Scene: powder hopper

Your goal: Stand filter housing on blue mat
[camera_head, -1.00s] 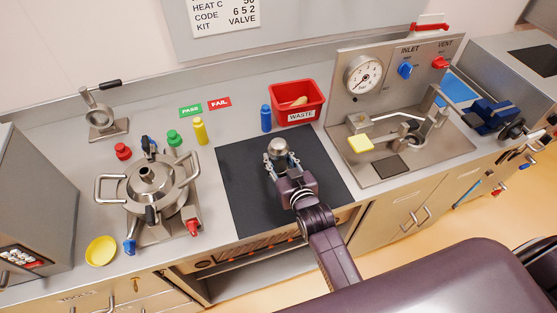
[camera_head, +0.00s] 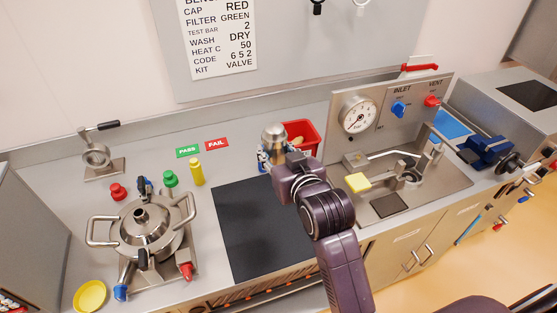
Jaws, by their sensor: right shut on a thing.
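The filter housing appears to be the silver, round-topped metal piece (camera_head: 274,134) in the head view. My right gripper (camera_head: 277,157) is shut on it and holds it upright, raised above the counter in front of the red waste bin. The gripper's wrist hides the lower part of the housing. A blue mat (camera_head: 453,123) lies at the right, behind the sink panel's edge and beside a blue vise; it is partly hidden. My left gripper is not in view.
The red waste bin (camera_head: 309,132) is partly hidden behind my gripper. The gauge panel (camera_head: 362,112), the sink tap and a yellow sponge (camera_head: 357,183) stand between the housing and the mat. The blue vise (camera_head: 487,150) is close to the mat. The black mat (camera_head: 255,240) is bare.

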